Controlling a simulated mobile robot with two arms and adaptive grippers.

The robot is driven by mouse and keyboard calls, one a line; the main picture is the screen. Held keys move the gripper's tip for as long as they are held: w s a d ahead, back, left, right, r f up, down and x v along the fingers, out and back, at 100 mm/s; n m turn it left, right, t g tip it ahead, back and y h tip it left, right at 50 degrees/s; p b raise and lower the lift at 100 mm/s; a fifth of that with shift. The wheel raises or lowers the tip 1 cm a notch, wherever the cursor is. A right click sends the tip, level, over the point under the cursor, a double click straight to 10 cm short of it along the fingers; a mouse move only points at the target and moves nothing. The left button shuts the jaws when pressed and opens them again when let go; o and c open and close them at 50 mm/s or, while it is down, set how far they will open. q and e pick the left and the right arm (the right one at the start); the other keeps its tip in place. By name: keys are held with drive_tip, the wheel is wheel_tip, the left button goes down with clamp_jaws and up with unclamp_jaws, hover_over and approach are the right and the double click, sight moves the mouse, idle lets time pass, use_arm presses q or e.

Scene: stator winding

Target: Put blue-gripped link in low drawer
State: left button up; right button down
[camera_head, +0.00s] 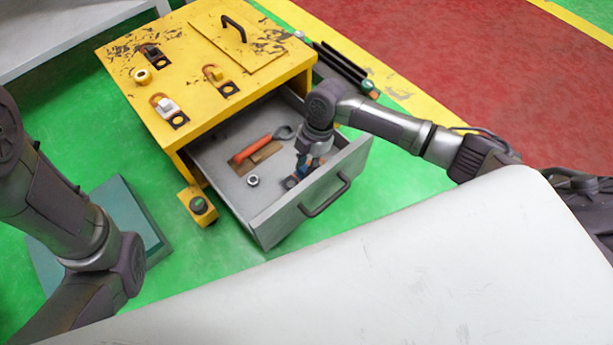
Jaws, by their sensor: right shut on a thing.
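The low drawer (225,182) of the yellow cabinet is pulled open. My right gripper (305,168) points down inside the drawer, near its front right corner. It is shut on the blue-gripped link (291,182), which is mostly hidden by the fingers. Some blue and a dark plate end show at the fingertips. I cannot tell whether the link touches the drawer floor. My left arm comes in from the left, and its gripper is out of view.
A red-handled tool (255,148) and a metal nut (253,181) lie in the drawer. Three links and a yellow ring (142,76) sit on the cabinet top (190,58). The drawer front has a handle (326,196). A white surface (400,270) fills the foreground.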

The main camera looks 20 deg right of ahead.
drive_tip(key=shift+s+d+f, duration=0.1)
drive_tip(key=shift+f, duration=0.1)
wheel_tip(320, 180, down, 4)
drive_tip(key=b, duration=0.4)
drive_tip(key=shift+r, duration=0.2)
drive_tip(key=shift+f, duration=0.15)
drive_tip(key=c, duration=1)
unclamp_jaws()
